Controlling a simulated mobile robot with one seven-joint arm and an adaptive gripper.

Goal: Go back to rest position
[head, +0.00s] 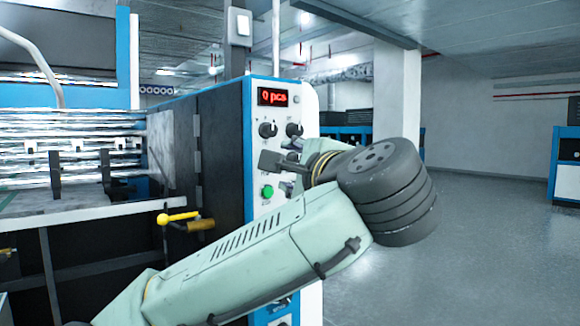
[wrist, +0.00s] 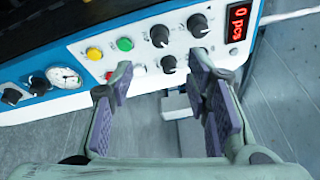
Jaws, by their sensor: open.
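My gripper (wrist: 163,100) shows in the wrist view with its two fingers wide apart and nothing between them. It is in front of the machine's control panel (wrist: 140,52), and I cannot tell whether it touches it. The panel has black knobs (wrist: 160,36), a green button (wrist: 125,44), a yellow button (wrist: 94,53) and a red display (wrist: 237,22) reading 0 pcs.
The laminating machine (head: 70,195) fills the left, with a yellow-knobbed lever (head: 178,217) sticking out near my arm. A white pillar (head: 398,95) and blue-white cabinets (head: 565,165) stand farther back. The grey floor (head: 495,235) at right is clear.

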